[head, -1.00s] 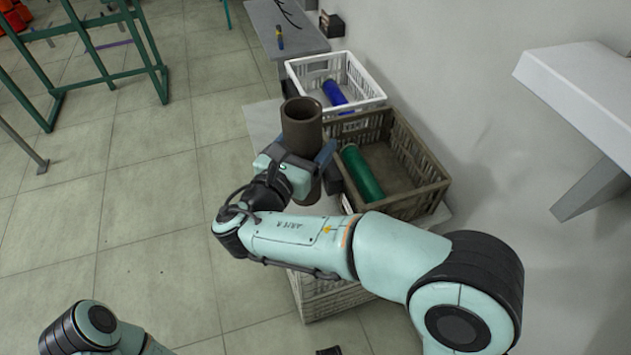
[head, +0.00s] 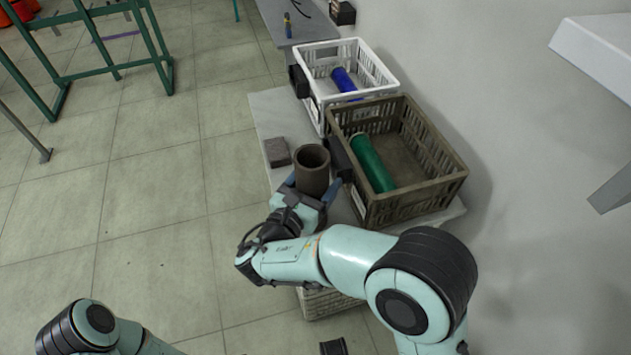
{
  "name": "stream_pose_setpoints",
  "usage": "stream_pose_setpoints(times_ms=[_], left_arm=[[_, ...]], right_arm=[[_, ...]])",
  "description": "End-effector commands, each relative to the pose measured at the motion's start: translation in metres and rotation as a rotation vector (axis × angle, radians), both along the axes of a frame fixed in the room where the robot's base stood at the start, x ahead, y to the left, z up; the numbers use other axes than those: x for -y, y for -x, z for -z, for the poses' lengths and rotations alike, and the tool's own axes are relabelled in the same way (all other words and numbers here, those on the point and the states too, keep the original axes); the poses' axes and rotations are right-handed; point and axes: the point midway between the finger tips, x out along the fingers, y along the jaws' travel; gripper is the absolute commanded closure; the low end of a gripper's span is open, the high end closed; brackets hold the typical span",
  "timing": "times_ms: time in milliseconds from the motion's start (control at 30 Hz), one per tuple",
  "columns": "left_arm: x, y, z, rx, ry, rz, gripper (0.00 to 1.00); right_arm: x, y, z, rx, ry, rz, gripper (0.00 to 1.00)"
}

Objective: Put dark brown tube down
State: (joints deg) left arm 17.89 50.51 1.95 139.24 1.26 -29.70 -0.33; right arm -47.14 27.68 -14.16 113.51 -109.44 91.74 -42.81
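The dark brown tube (head: 312,178) stands upright, open end up, over the pale table left of the brown crate. My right gripper (head: 311,194) has its fingers around the tube's sides and appears shut on it. The tube's lower end is hidden behind the gripper, so I cannot tell whether it touches the table (head: 272,112). My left arm shows only at the bottom left, and its gripper is out of view.
A brown crate (head: 450,182) with a green tube (head: 372,163) stands right of the gripper. Behind it is a white crate (head: 381,69) with a blue tube (head: 345,82). A small dark block (head: 277,151) lies left of the brown tube. The wall is close on the right.

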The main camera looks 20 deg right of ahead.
Motion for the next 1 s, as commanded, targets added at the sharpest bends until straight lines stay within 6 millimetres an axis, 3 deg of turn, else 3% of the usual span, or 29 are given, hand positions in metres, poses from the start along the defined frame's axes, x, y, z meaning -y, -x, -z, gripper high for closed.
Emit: stream_pose_setpoints(times_ms=[300, 333, 400, 700, 1000], left_arm=[[0.000, 0.000, 0.000, 0.002, -0.001, -0.001, 0.57], [0.000, -0.001, 0.000, 0.002, -0.001, -0.001, 0.57], [0.000, -0.001, 0.000, 0.002, -0.001, -0.001, 0.57], [0.000, 0.000, -0.001, 0.000, 0.000, 0.000, 0.57], [0.007, 0.014, -0.013, -0.035, 0.018, 0.015, 0.57]], right_arm=[[0.000, 0.000, 0.002, 0.000, 0.001, 0.000, 0.57], [0.000, 0.000, 0.003, -0.001, 0.001, 0.000, 0.20], [0.000, 0.000, 0.002, -0.001, 0.001, 0.000, 0.00], [0.000, 0.000, -0.003, 0.001, -0.001, 0.000, 0.00], [-0.040, 0.039, -0.006, -0.001, 0.003, -0.007, 0.00]])
